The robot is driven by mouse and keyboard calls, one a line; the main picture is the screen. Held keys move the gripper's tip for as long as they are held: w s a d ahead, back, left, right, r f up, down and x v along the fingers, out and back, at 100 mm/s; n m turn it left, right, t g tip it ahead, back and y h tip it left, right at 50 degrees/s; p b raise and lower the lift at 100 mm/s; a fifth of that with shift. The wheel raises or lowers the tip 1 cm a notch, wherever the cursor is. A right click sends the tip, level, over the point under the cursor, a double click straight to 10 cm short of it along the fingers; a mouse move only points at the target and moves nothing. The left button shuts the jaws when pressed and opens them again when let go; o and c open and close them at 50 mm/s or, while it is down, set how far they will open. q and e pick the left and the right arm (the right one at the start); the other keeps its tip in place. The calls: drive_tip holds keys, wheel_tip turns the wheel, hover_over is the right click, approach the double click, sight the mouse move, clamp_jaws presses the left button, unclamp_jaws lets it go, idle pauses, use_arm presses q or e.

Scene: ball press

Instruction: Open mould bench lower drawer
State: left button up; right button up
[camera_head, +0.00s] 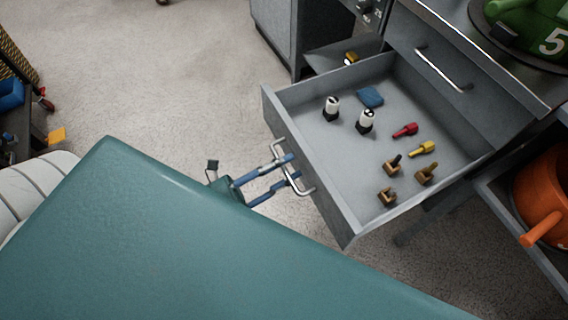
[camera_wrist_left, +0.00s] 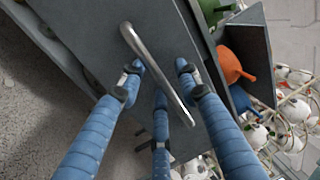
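The lower drawer (camera_head: 300,180) of the grey mould bench is pulled out, its inside in full view. Its bar handle (camera_head: 308,186) is on the front panel. My left gripper (camera_head: 291,168), with blue fingers, is at this handle. In the left wrist view the handle (camera_wrist_left: 150,60) runs slantwise between the spread fingers of the left gripper (camera_wrist_left: 160,74). Gaps show between the fingers and the bar, so the gripper looks open around it; whether any finger touches is unclear. My right gripper is not in view.
The drawer holds two black-and-white pieces (camera_head: 366,121), a blue block (camera_head: 370,97), and several small red, yellow and brown pieces. Above it is a shut drawer with its own handle (camera_head: 440,70). An orange container (camera_head: 543,196) stands at right. Bare floor (camera_head: 170,80) lies left.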

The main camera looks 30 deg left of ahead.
use_arm(q)
drive_tip(key=v, duration=1.2)
